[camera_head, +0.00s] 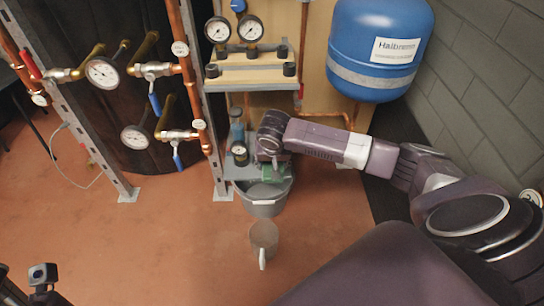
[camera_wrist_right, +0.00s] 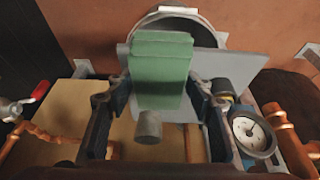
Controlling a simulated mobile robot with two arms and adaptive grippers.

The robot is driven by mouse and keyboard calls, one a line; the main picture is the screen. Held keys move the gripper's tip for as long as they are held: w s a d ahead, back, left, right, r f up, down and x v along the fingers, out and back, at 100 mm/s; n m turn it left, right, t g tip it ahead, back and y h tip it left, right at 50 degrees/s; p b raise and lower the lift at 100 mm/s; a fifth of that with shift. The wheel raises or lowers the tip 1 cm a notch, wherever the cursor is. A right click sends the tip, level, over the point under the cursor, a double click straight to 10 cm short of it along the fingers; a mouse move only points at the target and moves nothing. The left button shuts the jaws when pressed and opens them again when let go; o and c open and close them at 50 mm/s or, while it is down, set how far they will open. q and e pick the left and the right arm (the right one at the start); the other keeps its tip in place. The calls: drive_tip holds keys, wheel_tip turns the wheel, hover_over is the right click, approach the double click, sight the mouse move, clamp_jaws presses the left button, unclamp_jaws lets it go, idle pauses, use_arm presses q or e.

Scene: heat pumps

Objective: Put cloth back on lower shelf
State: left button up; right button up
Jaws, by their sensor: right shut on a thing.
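The green cloth (camera_wrist_right: 160,68) is a folded block between the fingers of my right gripper (camera_wrist_right: 160,90) in the right wrist view. The right gripper is shut on it. The cloth lies over the grey plate of the lower shelf (camera_wrist_right: 228,66); I cannot tell if it touches it. In the head view the cloth (camera_head: 272,174) shows only in part below my right wrist, at the lower shelf (camera_head: 238,172). My left gripper (camera_head: 22,275) is at the bottom left corner, cut by the frame, its tips apart with floor between them.
A gauge (camera_wrist_right: 252,133) sits right beside the right gripper. The upper shelf (camera_head: 250,77) is above; a blue tank (camera_head: 375,50) hangs right.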

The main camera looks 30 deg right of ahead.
drive_tip(key=shift+w+d, duration=0.45)
drive_tip(key=shift+w, duration=0.35)
drive_tip(key=w+d+b, duration=0.2)
drive_tip(key=w, duration=0.1)
drive_tip(key=shift+w+f, duration=0.15)
drive_tip(key=shift+f+b, duration=0.55)
drive_tip(key=o, duration=1.2)
drive_tip(key=shift+f, duration=0.15)
